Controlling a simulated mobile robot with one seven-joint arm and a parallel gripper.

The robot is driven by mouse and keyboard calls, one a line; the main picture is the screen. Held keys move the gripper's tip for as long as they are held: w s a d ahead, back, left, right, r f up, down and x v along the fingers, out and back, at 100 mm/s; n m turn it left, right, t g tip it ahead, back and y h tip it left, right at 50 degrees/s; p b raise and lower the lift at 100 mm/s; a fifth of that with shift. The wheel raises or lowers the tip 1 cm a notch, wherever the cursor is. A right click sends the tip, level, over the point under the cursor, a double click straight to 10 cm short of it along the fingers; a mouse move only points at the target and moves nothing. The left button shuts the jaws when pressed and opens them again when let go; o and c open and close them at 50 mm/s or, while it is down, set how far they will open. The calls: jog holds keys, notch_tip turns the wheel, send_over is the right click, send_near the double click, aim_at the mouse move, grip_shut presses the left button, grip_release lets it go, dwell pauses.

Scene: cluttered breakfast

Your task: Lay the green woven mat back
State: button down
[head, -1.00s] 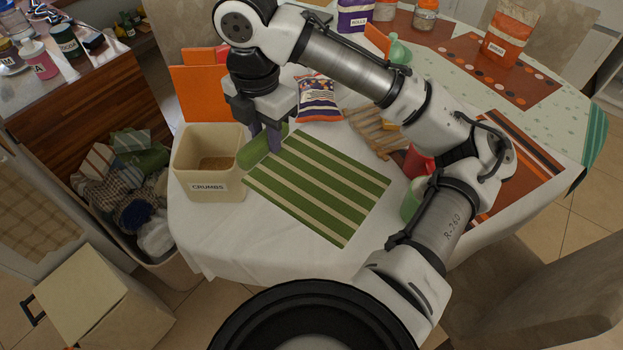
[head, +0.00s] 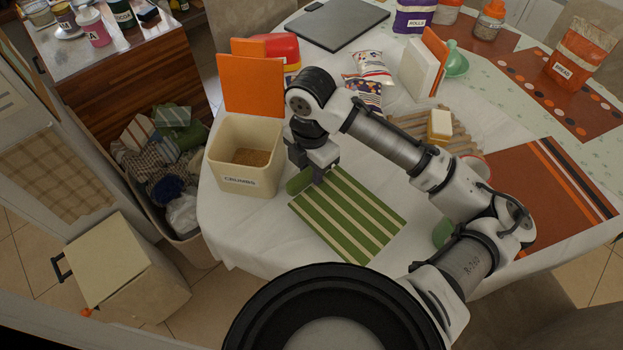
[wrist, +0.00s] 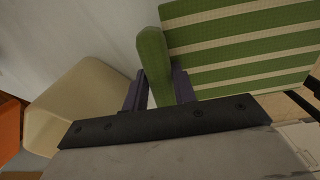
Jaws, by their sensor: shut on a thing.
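The green woven mat (head: 350,217) with cream stripes lies mostly flat on the white tablecloth. My gripper (head: 318,180) points down at this end. The striped part of the mat (wrist: 240,45) spreads flat to the right there.
The cream crumbs box (head: 240,180) stands just left of the rolled end, with an orange board (head: 252,88) behind it. A wooden rack (head: 405,122), a yellow-and-white block (head: 440,122) and a green cup (head: 442,232) are to the right. Bare cloth lies in front.

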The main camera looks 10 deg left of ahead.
jog(key=shift+f, duration=2.55)
jog(key=shift+f, duration=0.2)
jog(key=c, duration=1.1)
grip_release()
jog(key=shift+r, duration=0.15)
notch_tip(320, 180, up, 12)
jog(key=shift+r+b, duration=0.1)
jog(key=shift+b, duration=0.45)
